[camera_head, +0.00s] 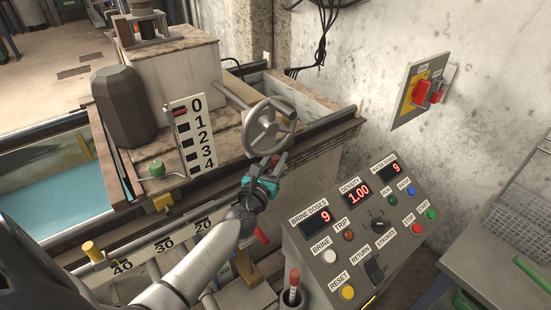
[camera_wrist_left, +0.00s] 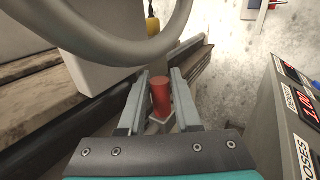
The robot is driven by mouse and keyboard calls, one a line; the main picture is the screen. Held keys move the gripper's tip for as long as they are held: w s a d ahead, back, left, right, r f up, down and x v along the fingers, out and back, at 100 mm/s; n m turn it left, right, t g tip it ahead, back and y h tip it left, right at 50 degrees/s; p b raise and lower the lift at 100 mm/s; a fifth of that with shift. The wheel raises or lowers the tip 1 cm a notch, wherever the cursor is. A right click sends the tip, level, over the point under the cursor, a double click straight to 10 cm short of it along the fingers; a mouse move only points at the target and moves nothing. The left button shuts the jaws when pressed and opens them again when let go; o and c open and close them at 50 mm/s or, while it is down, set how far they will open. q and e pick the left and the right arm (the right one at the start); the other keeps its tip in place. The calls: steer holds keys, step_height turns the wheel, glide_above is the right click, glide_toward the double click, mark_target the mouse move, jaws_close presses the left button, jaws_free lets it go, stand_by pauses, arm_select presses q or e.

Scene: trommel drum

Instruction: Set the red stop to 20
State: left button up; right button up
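My left gripper (camera_head: 277,167) is at the upper part of the front rail, below the handwheel. In the left wrist view a red cylinder (camera_wrist_left: 161,97), probably the red stop, stands between my two fingers (camera_wrist_left: 160,92). Whether the fingers press on it is not clear. In the head view red (camera_head: 283,160) shows at the fingertips. The rail's scale (camera_head: 166,246) reads 40, 30 and 20 from left to right; 20 lies left of my gripper. My forearm and gripper hide part of the rail. My right gripper is not in view.
The grey handwheel (camera_head: 269,128) is close above my gripper. A yellow-topped post (camera_head: 92,251) stands near 40. A red handle (camera_head: 262,236) hangs below my wrist. A control panel (camera_head: 333,250) stands to the right. A 0-to-4 plate (camera_head: 192,137) stands behind.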

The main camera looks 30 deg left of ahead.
arm_select(q)
jaws_close()
stand_by(1.0)
